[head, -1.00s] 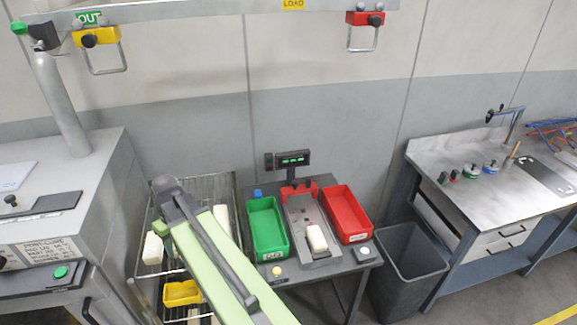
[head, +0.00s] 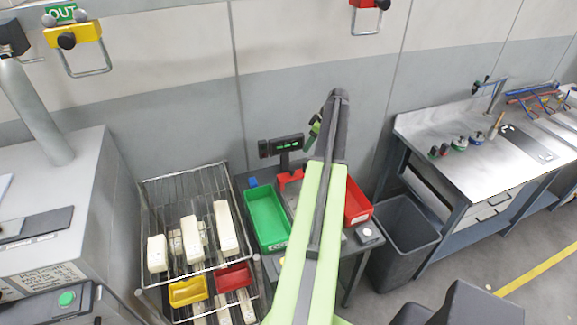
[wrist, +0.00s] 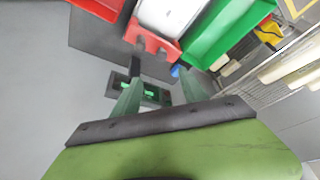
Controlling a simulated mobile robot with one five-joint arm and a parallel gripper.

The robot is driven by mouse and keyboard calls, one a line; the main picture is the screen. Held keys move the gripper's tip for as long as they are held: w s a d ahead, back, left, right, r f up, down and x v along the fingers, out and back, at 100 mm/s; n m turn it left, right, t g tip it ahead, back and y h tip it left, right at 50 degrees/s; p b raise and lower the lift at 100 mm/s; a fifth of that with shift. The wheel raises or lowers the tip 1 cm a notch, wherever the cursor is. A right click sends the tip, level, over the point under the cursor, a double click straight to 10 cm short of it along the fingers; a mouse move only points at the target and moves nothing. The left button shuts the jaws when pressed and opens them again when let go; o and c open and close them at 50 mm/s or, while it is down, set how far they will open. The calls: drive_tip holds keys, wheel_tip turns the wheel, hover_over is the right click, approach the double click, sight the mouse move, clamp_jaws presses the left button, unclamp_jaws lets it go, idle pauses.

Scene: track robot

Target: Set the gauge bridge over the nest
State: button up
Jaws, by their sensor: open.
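The red gauge bridge (head: 288,179) stands at the back end of the nest, below a small display. In the wrist view the red bridge (wrist: 152,42) shows its notched shape beyond my fingers. The nest (head: 291,203) is a grey bed between a green bin and a red bin, mostly hidden by my arm in the head view. Its pale surface (wrist: 172,12) is cut by the top edge of the wrist view. My gripper (head: 313,130) is near the display's right side, to the right of the bridge. In the wrist view my gripper (wrist: 160,92) has its fingers apart, with nothing held.
The display (wrist: 150,91) shows between my fingers. The green bin (head: 265,221) and red bin (head: 357,204) flank the nest. A wire rack (head: 185,188) with white blocks is left; a grey waste bin (head: 403,240) and a workbench (head: 455,140) are right.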

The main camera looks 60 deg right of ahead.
sight(293, 168)
drive_tip(key=b+x, duration=1.6)
drive_tip(key=x, duration=0.1)
drive_tip(key=shift+w+a+f, duration=0.15)
drive_tip(key=shift+a+f, duration=0.05)
drive_tip(key=shift+f, duration=0.1)
drive_tip(key=shift+r, duration=0.1)
clamp_jaws()
drive_tip(key=shift+d, duration=0.1)
idle(0.3)
